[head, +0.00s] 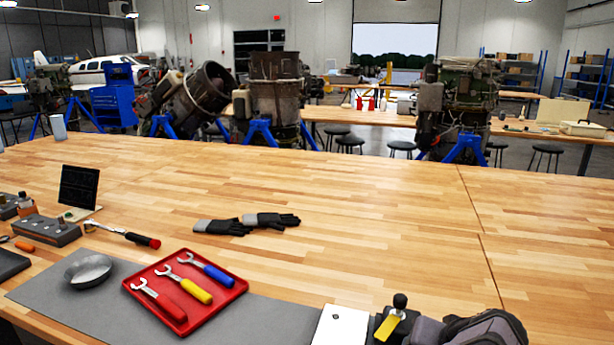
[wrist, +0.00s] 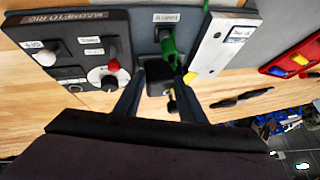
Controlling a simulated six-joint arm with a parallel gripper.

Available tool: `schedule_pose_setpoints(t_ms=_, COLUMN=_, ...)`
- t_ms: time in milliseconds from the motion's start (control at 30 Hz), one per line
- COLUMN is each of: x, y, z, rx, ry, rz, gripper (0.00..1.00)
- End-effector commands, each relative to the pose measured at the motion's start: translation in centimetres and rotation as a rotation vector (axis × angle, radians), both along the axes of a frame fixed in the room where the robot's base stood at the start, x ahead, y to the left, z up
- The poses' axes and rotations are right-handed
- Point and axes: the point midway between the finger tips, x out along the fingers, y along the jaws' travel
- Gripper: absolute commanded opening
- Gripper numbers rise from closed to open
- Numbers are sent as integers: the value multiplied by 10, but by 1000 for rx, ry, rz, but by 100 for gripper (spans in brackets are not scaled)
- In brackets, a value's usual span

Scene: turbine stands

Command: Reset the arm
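My gripper (wrist: 160,75) is seen from behind in the wrist view, with its two dark fingers apart and nothing clearly held between them. The fingers point at a panel with a black square part (wrist: 158,72) and a green piece (wrist: 169,45), which lies close to the right fingertip. I cannot tell whether they touch. In the head view a dark rounded shape at the bottom right looks like part of my arm (head: 485,330). The fingertips cannot be made out there.
A labelled black control panel (wrist: 85,50) and a white panel (wrist: 222,42) flank the fingers. A red tray (head: 215,314) holds three wrenches on a grey mat (head: 50,290). The table's right side is clear.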

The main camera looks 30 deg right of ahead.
Motion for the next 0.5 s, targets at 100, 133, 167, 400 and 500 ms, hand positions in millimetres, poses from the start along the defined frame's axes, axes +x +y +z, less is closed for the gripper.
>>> schedule_pose_setpoints(t_ms=100, x=32, y=47, z=-16, rx=78, ry=56, rz=117, gripper=37)
schedule_pose_setpoints(t_ms=133, x=38, y=58, z=-20, rx=95, ry=72, rz=140, gripper=37)
schedule_pose_setpoints(t_ms=167, x=42, y=68, z=-23, rx=109, ry=89, rz=162, gripper=37)
schedule_pose_setpoints(t_ms=400, x=62, y=162, z=-54, rx=187, ry=266, rz=364, gripper=37)
schedule_pose_setpoints(t_ms=500, x=57, y=199, z=-69, rx=182, ry=361, rz=463, gripper=37)
